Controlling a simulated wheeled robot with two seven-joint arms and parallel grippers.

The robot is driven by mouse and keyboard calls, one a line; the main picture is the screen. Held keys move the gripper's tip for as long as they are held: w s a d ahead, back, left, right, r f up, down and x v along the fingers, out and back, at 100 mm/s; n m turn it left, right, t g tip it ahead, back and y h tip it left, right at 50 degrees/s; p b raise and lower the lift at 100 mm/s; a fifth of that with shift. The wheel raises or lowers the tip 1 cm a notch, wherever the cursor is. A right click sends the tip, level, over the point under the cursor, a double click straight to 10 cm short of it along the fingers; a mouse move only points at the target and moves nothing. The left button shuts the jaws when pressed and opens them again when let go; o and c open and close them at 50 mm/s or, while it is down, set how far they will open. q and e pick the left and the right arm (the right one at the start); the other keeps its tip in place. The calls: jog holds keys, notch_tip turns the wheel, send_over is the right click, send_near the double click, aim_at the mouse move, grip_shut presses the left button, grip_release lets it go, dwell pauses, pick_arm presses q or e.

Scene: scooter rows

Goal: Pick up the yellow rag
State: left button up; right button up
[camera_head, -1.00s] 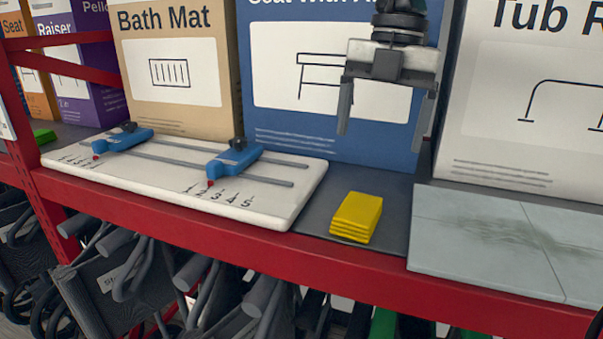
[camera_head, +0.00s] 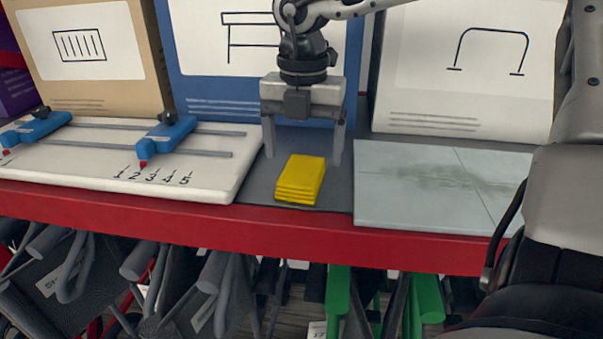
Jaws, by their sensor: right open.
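The yellow rag (camera_head: 301,179) is a folded, layered stack lying on the dark grey shelf surface, near the shelf's red front edge. My right gripper (camera_head: 303,158) points down just behind and above the rag, its two fingers spread apart, one to each side of the rag's far part. It is open and holds nothing. I cannot tell whether the fingertips touch the shelf. My left gripper is not in view.
A white board with blue sliders (camera_head: 165,135) on rails lies left of the rag. A smudged pale tile panel (camera_head: 440,185) lies to the right. Tall boxes, including a blue one (camera_head: 215,90), stand behind. The red shelf edge (camera_head: 250,225) runs in front.

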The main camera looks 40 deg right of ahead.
aim_at(302, 169)
jog(key=shift+w+f, duration=0.15)
jog(key=shift+f, duration=1.6)
jog(key=c, duration=1.1)
notch_tip(302, 169, up, 10)
jog(key=shift+r+b, duration=0.1)
jog(key=shift+b, duration=0.2)
jog(key=shift+o, duration=0.5)
